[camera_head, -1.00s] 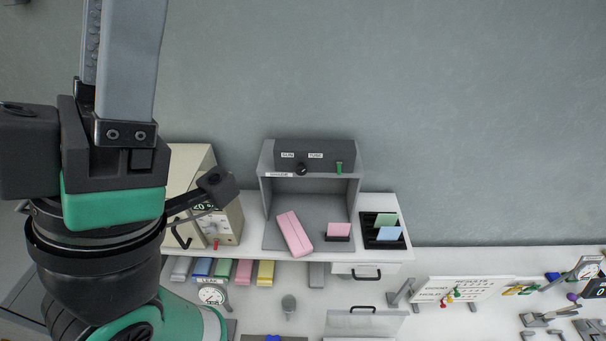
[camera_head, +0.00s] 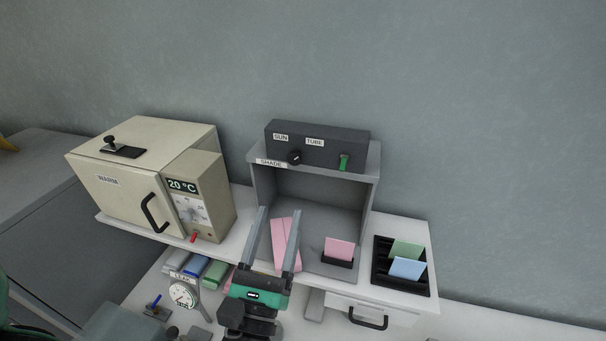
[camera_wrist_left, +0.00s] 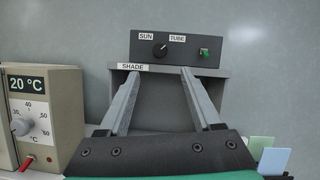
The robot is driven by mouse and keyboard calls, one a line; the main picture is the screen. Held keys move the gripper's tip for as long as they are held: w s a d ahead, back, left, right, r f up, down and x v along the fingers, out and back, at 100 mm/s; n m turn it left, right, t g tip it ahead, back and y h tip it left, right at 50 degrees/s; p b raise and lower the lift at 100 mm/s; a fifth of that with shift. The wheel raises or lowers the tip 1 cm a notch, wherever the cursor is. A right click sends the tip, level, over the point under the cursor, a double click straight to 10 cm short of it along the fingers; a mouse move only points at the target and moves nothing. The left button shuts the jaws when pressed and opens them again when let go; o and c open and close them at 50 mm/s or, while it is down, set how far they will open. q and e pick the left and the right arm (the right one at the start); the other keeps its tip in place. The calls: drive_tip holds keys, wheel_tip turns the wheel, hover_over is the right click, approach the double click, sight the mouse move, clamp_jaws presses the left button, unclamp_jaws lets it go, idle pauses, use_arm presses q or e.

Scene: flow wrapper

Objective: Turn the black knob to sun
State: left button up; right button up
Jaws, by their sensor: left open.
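The black knob (camera_head: 295,158) is on the front of a dark control box (camera_head: 350,152) on top of a grey open-fronted cabinet. SUN (camera_head: 281,137) is printed above left of it, TUBE (camera_head: 315,142) above right and SHADE (camera_head: 270,162) below left. In the left wrist view, the knob (camera_wrist_left: 160,50) has a white mark that seems to point up and right, toward TUBE. My left gripper (camera_head: 280,210) is open and empty, in front of the cabinet, below and apart from the knob. In the wrist view its fingertips (camera_wrist_left: 160,73) straddle the knob's column. My right gripper is not seen.
A green switch (camera_head: 344,162) is right of the knob. A beige oven (camera_head: 130,165) stands left. A pink block (camera_head: 286,235) and a pink card (camera_head: 339,248) are in the cabinet. A black rack (camera_head: 404,283) with cards is right. The space before the knob looks clear.

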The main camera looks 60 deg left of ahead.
sight(294, 162)
use_arm(q)
drive_tip(key=x, duration=0.3)
drive_tip(key=p+x, duration=0.1)
drive_tip(key=x, duration=0.3)
drive_tip(key=p+x, duration=0.1)
drive_tip(key=x, duration=0.2)
drive_tip(key=shift+w+a+r, duration=0.1)
drive_tip(key=shift+a+r, duration=0.1)
drive_tip(key=shift+r, duration=0.2)
drive_tip(key=shift+w+a+r, duration=0.1)
drive_tip(key=shift+w+a, duration=0.2)
clamp_jaws()
